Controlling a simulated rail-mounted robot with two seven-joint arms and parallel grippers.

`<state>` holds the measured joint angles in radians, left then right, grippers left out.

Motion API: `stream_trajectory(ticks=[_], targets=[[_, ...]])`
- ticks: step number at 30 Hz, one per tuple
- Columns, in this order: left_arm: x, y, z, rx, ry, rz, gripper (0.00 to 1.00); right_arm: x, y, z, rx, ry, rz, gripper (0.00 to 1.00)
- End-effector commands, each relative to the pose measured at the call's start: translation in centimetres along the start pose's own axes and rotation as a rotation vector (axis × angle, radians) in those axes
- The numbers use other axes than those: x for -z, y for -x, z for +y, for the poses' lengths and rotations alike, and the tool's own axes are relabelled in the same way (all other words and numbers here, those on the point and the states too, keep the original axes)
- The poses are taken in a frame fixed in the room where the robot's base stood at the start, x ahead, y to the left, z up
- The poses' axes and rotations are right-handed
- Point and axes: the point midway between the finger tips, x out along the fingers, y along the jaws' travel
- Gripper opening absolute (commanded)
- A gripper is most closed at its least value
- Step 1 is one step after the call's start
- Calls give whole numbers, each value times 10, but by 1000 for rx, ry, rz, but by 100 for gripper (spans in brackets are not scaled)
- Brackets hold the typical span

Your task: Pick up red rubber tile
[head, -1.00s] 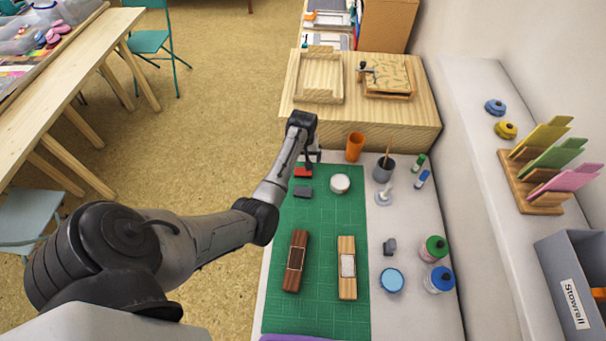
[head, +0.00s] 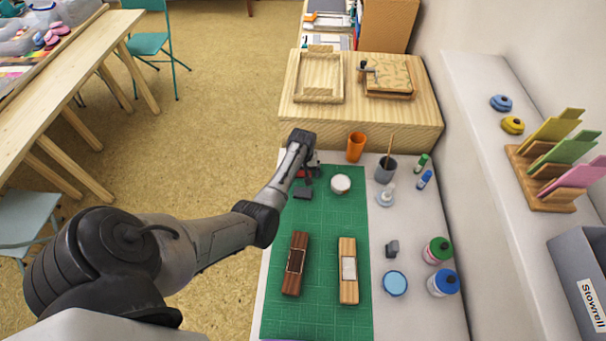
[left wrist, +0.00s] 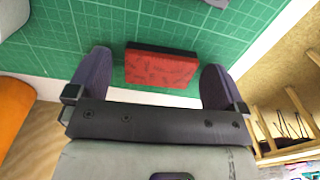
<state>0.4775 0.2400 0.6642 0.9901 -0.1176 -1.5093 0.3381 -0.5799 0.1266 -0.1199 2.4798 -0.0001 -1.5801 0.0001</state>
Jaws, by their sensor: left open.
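The red rubber tile (left wrist: 160,68) lies on the green cutting mat (left wrist: 62,28), near its far edge. It also shows in the head view (head: 303,173), partly covered by my left gripper. My left gripper (left wrist: 155,78) is open, its two dark fingers on either side of the tile with gaps at both ends. In the head view my left gripper (head: 312,167) is low over the far end of the mat. I cannot tell how far the fingertips are above the mat. My right gripper is not in view.
A grey tile (head: 302,193) lies just nearer on the mat. A white round lid (head: 341,184) and an orange cup (head: 356,147) stand to the right. A raised wooden platform (head: 300,112) is behind. Two wooden blocks (head: 348,285) lie nearer on the mat.

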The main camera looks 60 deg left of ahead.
Motion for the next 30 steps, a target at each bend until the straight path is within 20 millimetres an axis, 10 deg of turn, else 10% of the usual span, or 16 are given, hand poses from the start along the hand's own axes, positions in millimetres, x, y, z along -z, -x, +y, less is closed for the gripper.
stream_trajectory(ticks=[5, 22, 30], targets=[[0, 0, 0, 0, 0, 0, 98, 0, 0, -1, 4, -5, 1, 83], [0, 0, 0, 0, 0, 0, 45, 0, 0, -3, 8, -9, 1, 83], [0, 2, 0, 0, 0, 1, 45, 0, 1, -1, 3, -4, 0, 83]])
